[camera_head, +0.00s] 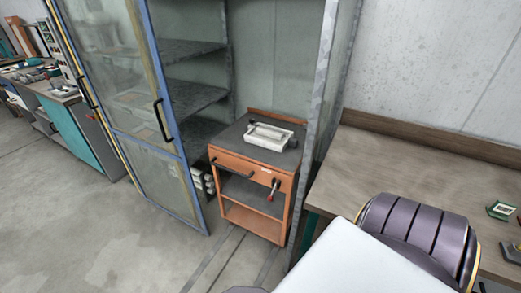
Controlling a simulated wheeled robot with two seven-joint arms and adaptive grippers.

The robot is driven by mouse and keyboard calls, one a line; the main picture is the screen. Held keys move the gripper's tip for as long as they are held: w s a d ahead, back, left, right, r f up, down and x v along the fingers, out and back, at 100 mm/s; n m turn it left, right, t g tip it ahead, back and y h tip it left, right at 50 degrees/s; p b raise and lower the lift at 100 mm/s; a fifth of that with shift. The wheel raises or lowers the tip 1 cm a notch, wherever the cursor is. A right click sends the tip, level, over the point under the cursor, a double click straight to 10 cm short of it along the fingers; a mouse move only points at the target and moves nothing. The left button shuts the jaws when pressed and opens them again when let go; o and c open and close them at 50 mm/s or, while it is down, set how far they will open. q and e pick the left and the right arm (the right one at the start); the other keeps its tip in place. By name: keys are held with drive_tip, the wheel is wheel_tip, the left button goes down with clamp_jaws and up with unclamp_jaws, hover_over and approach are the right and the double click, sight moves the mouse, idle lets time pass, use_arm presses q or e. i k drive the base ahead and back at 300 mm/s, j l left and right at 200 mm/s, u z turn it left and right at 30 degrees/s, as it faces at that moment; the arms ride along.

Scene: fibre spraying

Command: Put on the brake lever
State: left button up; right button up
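An orange cart (240,213) with a dark grey top stands in the open bay of a metal cabinet. A white tray-like device (268,136) with a grey bar lies on the cart top. Neither of my grippers shows. Part of my own arm, white and dark purple, fills the lower right.
The cabinet's glazed blue-framed door (160,130) stands at the left of the cart, with dark shelves (190,97) behind it. A wooden workbench (345,175) is at the right. A cluttered bench (65,95) is at far left. Concrete floor (110,240) in front is clear.

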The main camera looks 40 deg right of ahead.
sight(269, 198)
drive_tip(key=z, duration=1.25)
